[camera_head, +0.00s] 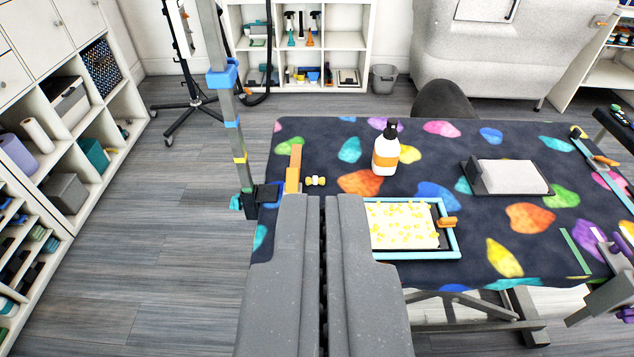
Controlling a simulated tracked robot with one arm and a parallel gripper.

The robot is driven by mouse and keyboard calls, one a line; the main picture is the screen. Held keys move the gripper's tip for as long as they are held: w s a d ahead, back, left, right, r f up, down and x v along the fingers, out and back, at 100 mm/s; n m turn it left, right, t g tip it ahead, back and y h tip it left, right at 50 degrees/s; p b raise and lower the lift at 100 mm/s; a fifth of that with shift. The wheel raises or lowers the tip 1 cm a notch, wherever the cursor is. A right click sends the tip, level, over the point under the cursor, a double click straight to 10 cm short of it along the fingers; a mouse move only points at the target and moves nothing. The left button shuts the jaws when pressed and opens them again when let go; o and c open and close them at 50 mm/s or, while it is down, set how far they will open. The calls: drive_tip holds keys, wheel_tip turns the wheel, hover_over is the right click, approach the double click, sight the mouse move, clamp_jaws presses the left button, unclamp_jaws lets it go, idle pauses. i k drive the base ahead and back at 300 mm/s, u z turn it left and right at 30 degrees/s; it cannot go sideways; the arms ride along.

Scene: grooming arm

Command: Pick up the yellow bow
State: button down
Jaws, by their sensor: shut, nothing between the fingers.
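A small yellow bow (316,181) with a pale middle lies on the dark, colour-spotted grooming table (290,230), near its left side. My gripper (332,198) comes in from the bottom of the picture, with its two grey fingers side by side and shut. Nothing shows between them. The fingertips appear just below the bow in the picture. I cannot tell how high they are above the table.
A white bottle (386,150) stands to the right. A blue-framed tray (456,240) lies right of my fingers. A grey-white pad (512,177) lies farther right.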

sight(314, 180)
drive_tip(key=u, duration=0.05)
drive_tip(key=i, duration=1.5)
drive_tip(key=u, duration=0.35)
